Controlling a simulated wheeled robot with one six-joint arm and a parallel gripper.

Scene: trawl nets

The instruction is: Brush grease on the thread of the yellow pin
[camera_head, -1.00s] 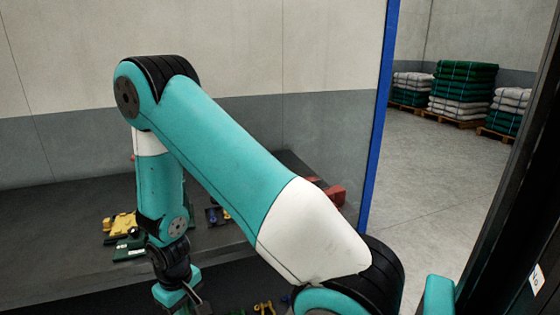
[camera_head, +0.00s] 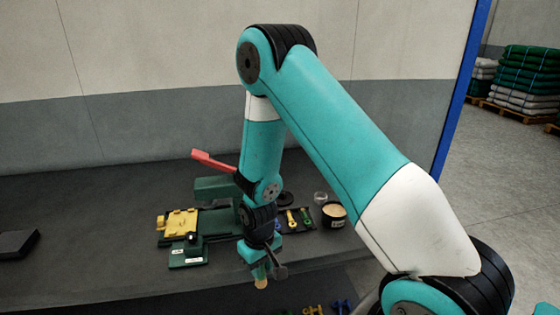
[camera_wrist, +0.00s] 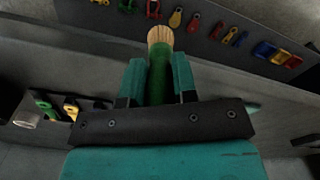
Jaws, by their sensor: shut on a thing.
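My gripper (camera_head: 262,262) is shut on a brush with a green handle (camera_wrist: 160,80) and pale bristles (camera_wrist: 160,36). The bristles (camera_head: 261,282) point downward, in front of the bench edge in the head view. A yellow pin-like piece (camera_head: 291,219) lies on a dark tray between a blue and a green one. It also shows at the left of the wrist view (camera_wrist: 71,111), well apart from the brush. Its thread cannot be made out. A dark round tub (camera_head: 334,220) with tan contents, possibly the grease, stands right of the tray.
A green fixture with a yellow block (camera_head: 180,222) and a red lever (camera_head: 213,161) stands left of my arm. A small glass (camera_head: 321,198) stands behind the tub. A black block (camera_head: 17,243) lies far left. Several coloured shackles (camera_wrist: 280,55) lie on a lower dark surface.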

